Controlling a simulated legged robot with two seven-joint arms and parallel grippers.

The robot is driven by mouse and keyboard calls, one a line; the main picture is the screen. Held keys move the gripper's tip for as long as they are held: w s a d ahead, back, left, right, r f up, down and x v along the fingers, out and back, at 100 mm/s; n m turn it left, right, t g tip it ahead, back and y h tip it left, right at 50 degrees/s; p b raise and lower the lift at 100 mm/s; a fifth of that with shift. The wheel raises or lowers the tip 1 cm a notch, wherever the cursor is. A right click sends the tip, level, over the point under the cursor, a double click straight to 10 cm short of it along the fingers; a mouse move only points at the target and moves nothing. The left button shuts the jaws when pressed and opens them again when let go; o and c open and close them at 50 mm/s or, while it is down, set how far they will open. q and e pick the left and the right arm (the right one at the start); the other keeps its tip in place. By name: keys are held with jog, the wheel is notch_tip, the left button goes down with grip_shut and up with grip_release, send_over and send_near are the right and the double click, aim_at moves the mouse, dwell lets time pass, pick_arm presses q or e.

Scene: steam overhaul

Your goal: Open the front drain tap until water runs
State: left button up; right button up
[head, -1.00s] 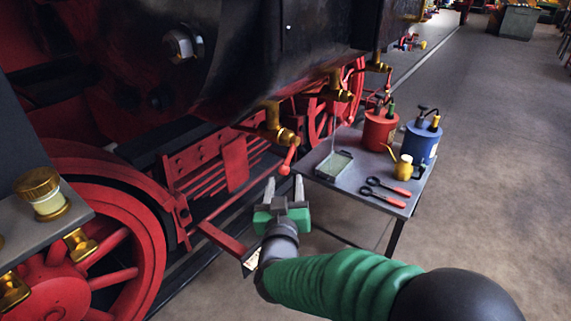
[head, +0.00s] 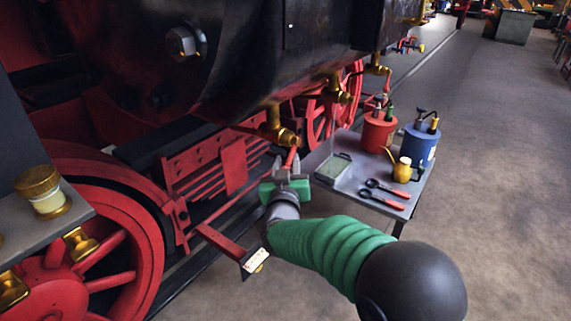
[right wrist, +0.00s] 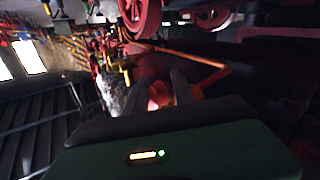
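Several brass drain taps hang under the black cylinder. The nearest brass tap (head: 280,132) has a red lever handle (head: 291,156) hanging down from it; no water shows below it. My right gripper (head: 289,162) is just below this tap, its two grey fingers apart on either side of the handle's lower end. In the right wrist view the rounded red handle end (right wrist: 160,96) lies between the fingers (right wrist: 161,88); whether they touch it I cannot tell. Two more brass taps, a middle one (head: 338,92) and a far one (head: 378,68), are farther back. My left gripper is out of view.
A grey table (head: 335,199) stands right of the gripper with a red can (head: 378,132), a blue can (head: 419,146), a yellow oiler (head: 402,170), a tray (head: 333,168) and red-handled tools (head: 388,198). Red wheels and a red step bracket (head: 222,241) are at left.

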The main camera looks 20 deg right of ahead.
jog(key=shift+a, duration=0.15)
grip_shut()
jog(key=shift+a+f+y, duration=0.1)
jog(key=shift+a+y, duration=0.15)
jog(key=shift+y, duration=0.05)
dwell(0.5)
